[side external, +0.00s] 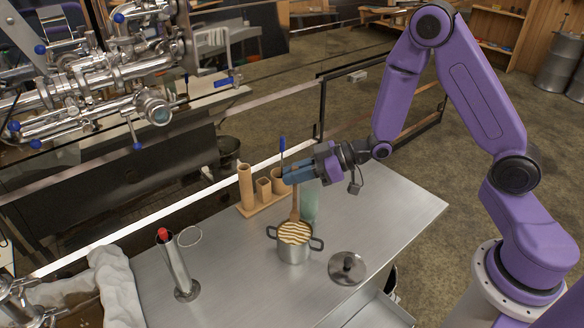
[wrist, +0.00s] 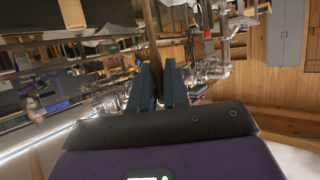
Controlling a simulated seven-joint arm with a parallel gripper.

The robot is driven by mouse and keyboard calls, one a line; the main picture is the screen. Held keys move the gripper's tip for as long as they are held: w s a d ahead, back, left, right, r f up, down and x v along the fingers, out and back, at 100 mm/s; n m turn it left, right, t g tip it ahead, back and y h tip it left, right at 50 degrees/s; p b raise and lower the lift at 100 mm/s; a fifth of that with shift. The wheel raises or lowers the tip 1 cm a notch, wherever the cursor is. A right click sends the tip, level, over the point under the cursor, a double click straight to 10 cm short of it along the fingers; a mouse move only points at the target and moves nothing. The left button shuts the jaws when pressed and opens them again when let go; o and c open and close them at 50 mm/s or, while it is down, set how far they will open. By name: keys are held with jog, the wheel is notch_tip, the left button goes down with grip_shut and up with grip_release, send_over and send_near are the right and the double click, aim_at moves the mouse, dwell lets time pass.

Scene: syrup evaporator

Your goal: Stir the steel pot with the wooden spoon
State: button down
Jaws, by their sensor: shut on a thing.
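The steel pot (side external: 293,250) stands upright on the steel table, with two dark side handles and a cream-and-brown striped surface inside. The wooden spoon (side external: 295,206) is upright, its lower end reaching into the pot. My gripper (side external: 289,176) is shut on the upper part of the spoon, above the pot. In the wrist view, the dark blue-grey fingers of my gripper (wrist: 161,72) point up the picture with the brown spoon handle (wrist: 155,45) between them. The spoon's lower end is hidden in the pot.
A dark-knobbed steel lid (side external: 347,268) lies right of the pot. A wooden holder (side external: 262,207) with several cups stands behind it, and a pale green translucent object (side external: 310,203) is close by. A steel cylinder with a red top (side external: 176,265) stands left. The table's right end is clear.

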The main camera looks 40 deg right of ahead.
aim_at(295, 209)
jog(key=shift+f, duration=5.5)
